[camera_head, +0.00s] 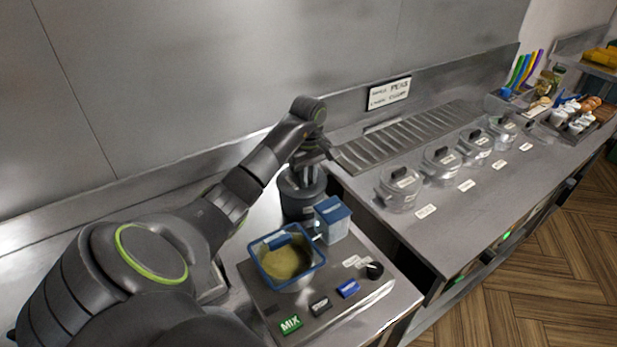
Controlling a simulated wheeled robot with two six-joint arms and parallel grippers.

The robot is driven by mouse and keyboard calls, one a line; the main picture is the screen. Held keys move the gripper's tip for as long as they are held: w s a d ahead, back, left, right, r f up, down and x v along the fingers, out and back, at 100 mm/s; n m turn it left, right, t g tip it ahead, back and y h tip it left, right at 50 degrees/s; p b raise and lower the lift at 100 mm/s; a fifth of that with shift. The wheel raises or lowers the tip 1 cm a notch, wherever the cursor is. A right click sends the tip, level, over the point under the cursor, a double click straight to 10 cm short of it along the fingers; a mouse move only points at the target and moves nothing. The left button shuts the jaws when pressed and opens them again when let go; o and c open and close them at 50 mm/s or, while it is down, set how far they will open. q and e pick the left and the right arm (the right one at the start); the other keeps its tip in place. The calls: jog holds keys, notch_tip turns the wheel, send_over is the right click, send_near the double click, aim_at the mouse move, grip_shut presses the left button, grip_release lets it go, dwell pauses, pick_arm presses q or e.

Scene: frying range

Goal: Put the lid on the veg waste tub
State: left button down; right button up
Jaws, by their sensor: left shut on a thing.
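A square tub (288,264) with a blue rim and olive-yellow contents stands on the steel unit in the lower middle. A blue bar (284,242), which looks like a lid's handle, shows at its far side. I cannot tell whether the lid rests on the rim or hovers just over it. My left gripper (313,231) points down behind the tub's far right corner, shut on what seems to be the lid; its fingertips are partly hidden. A blue box (332,219) with a pale label stands right beside the gripper. My right gripper is out of view.
The steel unit (352,312) carries a green MIX label (290,323), other labels and a black knob (374,270). Several clear lidded containers (399,187) stand in a row on the right counter, before a slatted grille (410,136). A wall rises behind.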

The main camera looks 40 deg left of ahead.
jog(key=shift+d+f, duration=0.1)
pick_arm(q)
jog(key=c, duration=1.3)
grip_release()
jog(key=shift+c, duration=0.2)
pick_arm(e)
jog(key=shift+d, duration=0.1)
pick_arm(q)
jog(key=shift+f, duration=0.1)
